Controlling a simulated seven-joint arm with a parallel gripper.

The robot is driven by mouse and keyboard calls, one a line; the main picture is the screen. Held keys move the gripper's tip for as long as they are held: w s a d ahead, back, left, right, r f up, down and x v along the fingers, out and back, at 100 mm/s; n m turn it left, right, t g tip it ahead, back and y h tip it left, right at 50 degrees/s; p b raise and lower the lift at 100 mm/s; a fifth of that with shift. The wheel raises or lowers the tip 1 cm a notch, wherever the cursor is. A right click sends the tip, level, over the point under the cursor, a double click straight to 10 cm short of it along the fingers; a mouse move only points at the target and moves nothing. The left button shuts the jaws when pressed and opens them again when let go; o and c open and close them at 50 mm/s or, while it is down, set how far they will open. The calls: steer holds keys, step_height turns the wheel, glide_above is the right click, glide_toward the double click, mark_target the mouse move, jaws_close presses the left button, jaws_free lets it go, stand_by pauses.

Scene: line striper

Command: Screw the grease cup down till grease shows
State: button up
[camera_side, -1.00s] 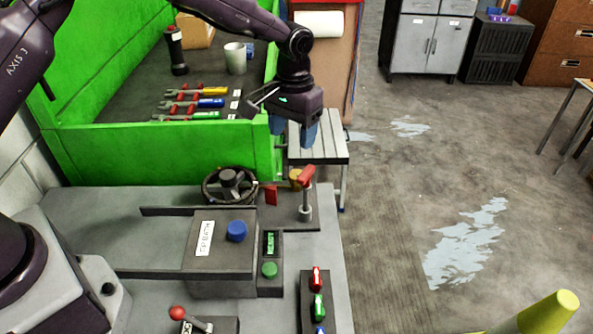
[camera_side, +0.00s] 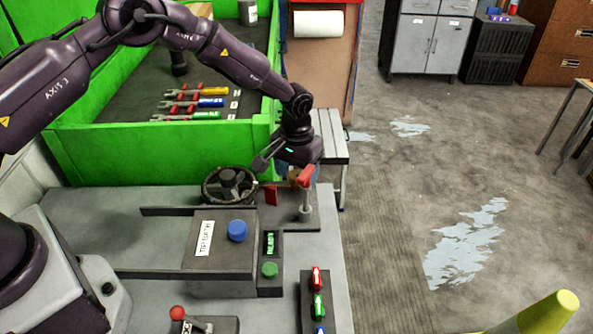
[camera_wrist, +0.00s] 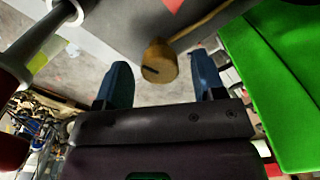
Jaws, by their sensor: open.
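The grease cup is a small brass-coloured knurled cap with a dark slot, seen in the wrist view (camera_wrist: 158,62) on the end of a tan stem. In the side view only a little of the brass cup (camera_side: 293,178) shows below my gripper. My gripper (camera_wrist: 161,66) is open, with its two blue fingers on either side of the cup. Gaps show between the cup and both fingers. In the side view my gripper (camera_side: 297,168) is low over the machine's far right corner, its fingers mostly hidden. I see no grease.
A red-handled lever on a grey post (camera_side: 305,195) stands close to the cup on the right. A dark handwheel (camera_side: 230,185) and a red flag-like piece (camera_side: 271,195) are to the left. The green wall (camera_side: 165,158) rises behind.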

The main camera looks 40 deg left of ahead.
steer(key=shift+f, duration=0.15)
steer(key=c, duration=0.9)
steer(key=shift+m, duration=3)
steer(key=o, duration=0.9)
